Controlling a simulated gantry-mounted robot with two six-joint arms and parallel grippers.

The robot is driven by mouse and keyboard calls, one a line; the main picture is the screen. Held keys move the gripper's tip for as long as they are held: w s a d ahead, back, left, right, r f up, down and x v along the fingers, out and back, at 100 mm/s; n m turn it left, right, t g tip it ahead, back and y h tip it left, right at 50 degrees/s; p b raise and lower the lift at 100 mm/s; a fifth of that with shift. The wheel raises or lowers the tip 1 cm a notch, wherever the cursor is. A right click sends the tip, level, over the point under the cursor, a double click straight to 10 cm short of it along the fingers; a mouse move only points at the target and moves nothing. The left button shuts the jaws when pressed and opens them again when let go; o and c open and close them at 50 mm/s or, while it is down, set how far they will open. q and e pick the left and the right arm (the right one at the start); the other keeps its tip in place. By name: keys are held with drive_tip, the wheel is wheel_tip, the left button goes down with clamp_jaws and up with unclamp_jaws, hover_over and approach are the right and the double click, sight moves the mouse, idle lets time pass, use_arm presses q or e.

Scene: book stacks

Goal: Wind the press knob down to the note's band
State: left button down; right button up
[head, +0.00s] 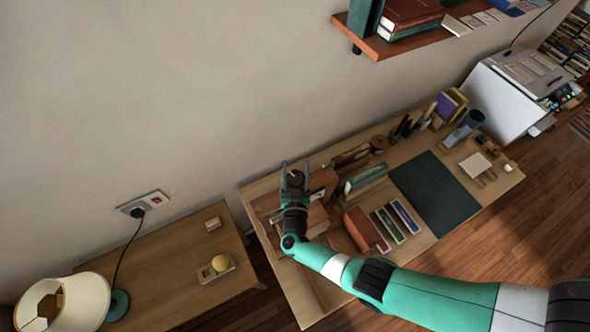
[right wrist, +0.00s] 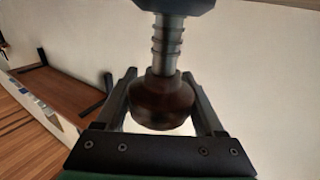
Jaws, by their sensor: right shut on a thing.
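The dark brown round press knob (head: 296,176) is at the left end of the long desk, near the wall. My right gripper (head: 294,172) is shut on the knob, one finger on each side. In the right wrist view the knob (right wrist: 160,103) sits between the two fingers, with a metal threaded screw (right wrist: 167,45) running from it to a dark part at the top edge. The rest of the press is mostly hidden by my gripper and arm. I cannot make out the note or its band. My left gripper is not in view.
The desk holds a dark mat (head: 434,190), a reddish-brown book (head: 366,229) and several upright books. A lower side table (head: 165,283) with a lamp (head: 62,303) stands to the left. A wall shelf (head: 392,45) hangs above. The wall is close behind the knob.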

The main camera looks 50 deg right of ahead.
sight(295, 186)
drive_tip(key=shift+w+r, duration=0.1)
drive_tip(key=shift+r, duration=0.15)
drive_tip(key=o, duration=1.4)
drive_tip(key=shift+c, duration=0.2)
drive_tip(key=p+v, duration=0.2)
drive_tip(key=v, duration=0.9)
drive_tip(key=shift+s+a+f, duration=0.15)
drive_tip(key=shift+s+a, duration=0.05)
drive_tip(key=shift+s, duration=0.05)
